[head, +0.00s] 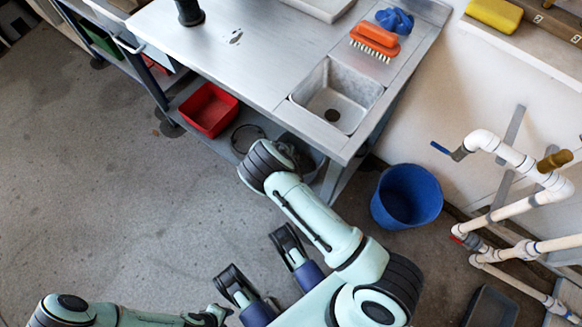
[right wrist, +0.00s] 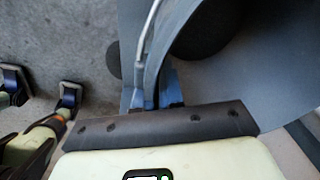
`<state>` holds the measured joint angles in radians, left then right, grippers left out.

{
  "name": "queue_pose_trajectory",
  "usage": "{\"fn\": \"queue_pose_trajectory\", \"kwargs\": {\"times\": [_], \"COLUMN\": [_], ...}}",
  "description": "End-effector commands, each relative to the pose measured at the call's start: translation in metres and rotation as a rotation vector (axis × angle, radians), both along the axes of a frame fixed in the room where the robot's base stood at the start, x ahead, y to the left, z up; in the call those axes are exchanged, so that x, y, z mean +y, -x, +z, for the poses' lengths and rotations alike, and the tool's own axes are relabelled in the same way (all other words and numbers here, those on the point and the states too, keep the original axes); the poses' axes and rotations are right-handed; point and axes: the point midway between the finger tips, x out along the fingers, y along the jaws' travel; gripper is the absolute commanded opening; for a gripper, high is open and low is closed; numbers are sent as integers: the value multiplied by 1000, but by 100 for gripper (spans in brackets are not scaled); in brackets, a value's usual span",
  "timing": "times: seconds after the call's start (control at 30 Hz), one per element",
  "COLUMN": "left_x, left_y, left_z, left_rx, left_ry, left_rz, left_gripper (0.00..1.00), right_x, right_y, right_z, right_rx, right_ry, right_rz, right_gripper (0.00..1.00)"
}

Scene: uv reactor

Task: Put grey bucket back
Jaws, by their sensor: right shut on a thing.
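The grey bucket (right wrist: 268,62) fills the upper right of the right wrist view, with its thin metal handle and curved rim beside the fingers. My right gripper (right wrist: 163,95) is shut on the bucket's rim. In the head view my right arm reaches to the front edge of the steel table, and its wrist hides the gripper. A dark grey part of the bucket (head: 308,158) shows past the wrist, by the table's low shelf. I cannot tell whether the bucket touches the shelf or floor.
The steel sink table (head: 240,50) has a lower shelf holding a red bin (head: 208,109) and a dark round item (head: 247,139). A blue bucket (head: 407,196) stands on the floor right of my arm, near white pipes (head: 515,205). The floor at left is clear.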

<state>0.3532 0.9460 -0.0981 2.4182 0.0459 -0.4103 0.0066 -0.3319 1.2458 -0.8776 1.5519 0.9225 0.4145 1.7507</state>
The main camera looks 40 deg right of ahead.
Motion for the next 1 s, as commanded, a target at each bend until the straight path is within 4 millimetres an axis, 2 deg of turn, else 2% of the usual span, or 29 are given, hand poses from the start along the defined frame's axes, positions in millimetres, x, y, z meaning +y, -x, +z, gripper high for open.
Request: {"fn": "queue_pose_trajectory", "kwargs": {"times": [0.03,0.1,0.43,0.47,0.5,0.53,0.83,1.0], "left_x": [1,1,1,1,1,1,1,0], "left_y": [4,8,7,7,7,7,7,-2], "left_z": [-3,-3,-3,-3,-3,-3,-3,2], "left_rx": [15,26,24,24,23,23,23,-7], "left_ry": [1,2,2,2,2,1,1,0], "left_rz": [2,4,3,3,2,2,2,-1], "left_gripper": [43,43,43,43,43,43,43,43], "right_x": [-1,-1,-1,0,0,0,0,3], "right_y": [-1,-1,-1,0,0,0,-1,-2], "right_z": [-8,-11,-14,-14,-13,-13,-12,8], "right_rx": [-2,-2,-2,-1,-1,-1,-1,-3], "right_ry": [2,2,2,0,0,0,0,-1], "right_rz": [1,0,0,0,0,0,0,1], "right_gripper": [0,0,0,18,31,34,34,34]}}
